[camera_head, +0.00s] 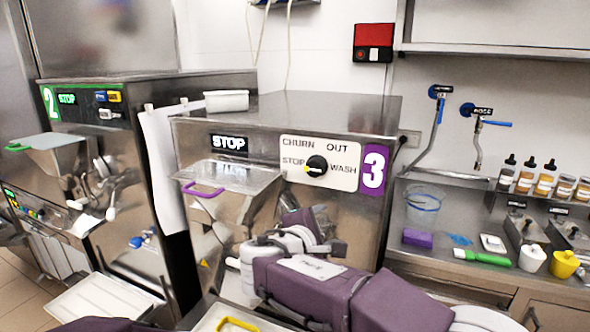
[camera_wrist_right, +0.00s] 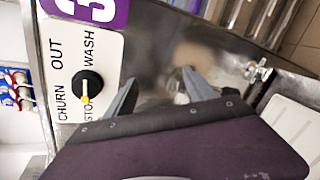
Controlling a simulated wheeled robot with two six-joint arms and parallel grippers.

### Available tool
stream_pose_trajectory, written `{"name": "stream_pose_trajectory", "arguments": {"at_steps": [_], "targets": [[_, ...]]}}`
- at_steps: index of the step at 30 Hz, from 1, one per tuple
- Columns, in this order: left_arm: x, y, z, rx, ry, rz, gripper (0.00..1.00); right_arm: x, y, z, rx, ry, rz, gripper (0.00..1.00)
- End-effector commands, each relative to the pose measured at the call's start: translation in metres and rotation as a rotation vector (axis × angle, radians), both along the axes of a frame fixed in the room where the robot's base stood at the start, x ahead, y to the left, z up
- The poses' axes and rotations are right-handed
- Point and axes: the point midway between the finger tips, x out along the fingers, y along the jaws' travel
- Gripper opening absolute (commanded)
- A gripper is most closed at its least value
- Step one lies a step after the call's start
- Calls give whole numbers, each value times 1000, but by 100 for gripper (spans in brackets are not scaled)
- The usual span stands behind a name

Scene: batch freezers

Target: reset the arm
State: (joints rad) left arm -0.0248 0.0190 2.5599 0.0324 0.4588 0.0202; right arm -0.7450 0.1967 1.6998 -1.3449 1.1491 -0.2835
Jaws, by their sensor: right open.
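My right arm (camera_head: 345,295), in purple covers, reaches from the lower right to the front of machine 3 (camera_head: 385,225). My right gripper (camera_wrist_right: 162,90) shows two grey fingers spread apart in the right wrist view, with nothing seen between them. They are in front of the steel panel, beside the dial plate. In the head view the arm partly hides the gripper. The black dial (camera_head: 317,166) has its yellow pointer towards STOP; the dial also shows in the right wrist view (camera_wrist_right: 88,84). My left gripper is not in view.
Machine 3's hopper lid (camera_head: 230,177) with a purple handle is left of the arm. Machine 2 (camera_head: 90,130) stands further left. A steel counter (camera_head: 420,255) on the right holds a clear container (camera_head: 423,205), several bottles (camera_head: 545,178) and a green-and-white tube (camera_head: 482,257).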

Motion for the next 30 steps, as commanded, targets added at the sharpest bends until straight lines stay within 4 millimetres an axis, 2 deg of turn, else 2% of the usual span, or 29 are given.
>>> {"name": "stream_pose_trajectory", "arguments": {"at_steps": [1, 4, 5, 6, 8, 9, 12, 15, 18, 30], "targets": [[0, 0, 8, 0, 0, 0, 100, -8, -29, -35, 81, 102, -67, 63], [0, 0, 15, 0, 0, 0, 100, -44, -72, -111, 310, 291, -234, 63], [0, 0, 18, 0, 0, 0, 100, -59, -83, -132, 392, 338, -299, 63], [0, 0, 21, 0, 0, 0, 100, -82, -96, -159, 510, 395, -398, 63], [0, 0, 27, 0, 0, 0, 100, -120, -109, -193, 706, 451, -570, 63], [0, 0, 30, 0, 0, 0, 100, -145, -114, -211, 844, 469, -702, 63], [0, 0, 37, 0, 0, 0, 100, -194, -116, -240, 1146, 435, -1012, 63], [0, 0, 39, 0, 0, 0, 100, -217, -116, -253, 1321, 365, -1218, 63], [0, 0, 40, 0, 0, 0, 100, -225, -115, -258, 1393, 322, -1305, 63], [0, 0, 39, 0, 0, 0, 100, -225, -115, -259, 1398, 321, -1313, 63]]}}
